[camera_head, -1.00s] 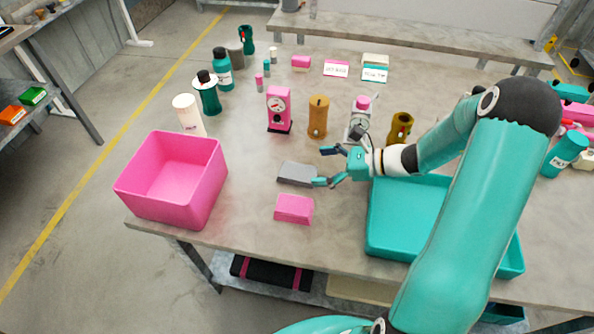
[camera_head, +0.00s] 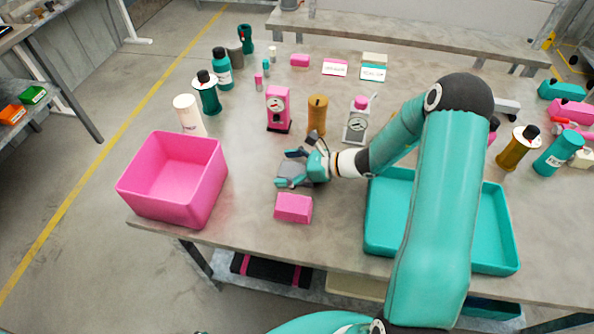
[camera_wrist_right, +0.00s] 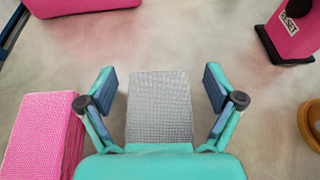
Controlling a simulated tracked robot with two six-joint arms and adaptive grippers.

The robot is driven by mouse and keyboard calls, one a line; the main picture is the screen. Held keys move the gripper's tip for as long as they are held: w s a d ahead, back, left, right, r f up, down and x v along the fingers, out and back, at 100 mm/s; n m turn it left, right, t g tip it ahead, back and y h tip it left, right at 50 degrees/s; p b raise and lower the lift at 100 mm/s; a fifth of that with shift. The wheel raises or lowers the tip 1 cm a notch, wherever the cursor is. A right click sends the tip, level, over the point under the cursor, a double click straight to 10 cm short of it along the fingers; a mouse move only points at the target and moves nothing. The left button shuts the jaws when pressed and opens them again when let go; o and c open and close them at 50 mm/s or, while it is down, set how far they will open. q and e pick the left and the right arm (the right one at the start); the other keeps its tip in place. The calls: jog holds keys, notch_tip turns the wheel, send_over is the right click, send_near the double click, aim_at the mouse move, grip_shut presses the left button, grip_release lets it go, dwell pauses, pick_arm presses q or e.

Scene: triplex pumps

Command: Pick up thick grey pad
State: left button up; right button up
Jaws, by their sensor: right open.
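The thick grey pad (camera_wrist_right: 160,105) lies on the table and shows between the two open fingers in the right wrist view. In the head view the grey pad (camera_head: 288,172) is partly hidden by the gripper. My right gripper (camera_head: 289,168) is open over the pad, its fingertips on either side of it. In the right wrist view the gripper (camera_wrist_right: 158,90) has a gap between each finger and the pad's sides. My left gripper is not in view.
A pink pad (camera_head: 293,208) lies close in front of the grey one. A pink bin (camera_head: 205,188) stands at left and a teal tray (camera_head: 385,235) at right.

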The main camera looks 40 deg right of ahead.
jog(key=shift+c, duration=0.2)
jog(key=c, duration=1)
jog(key=shift+r, duration=0.1)
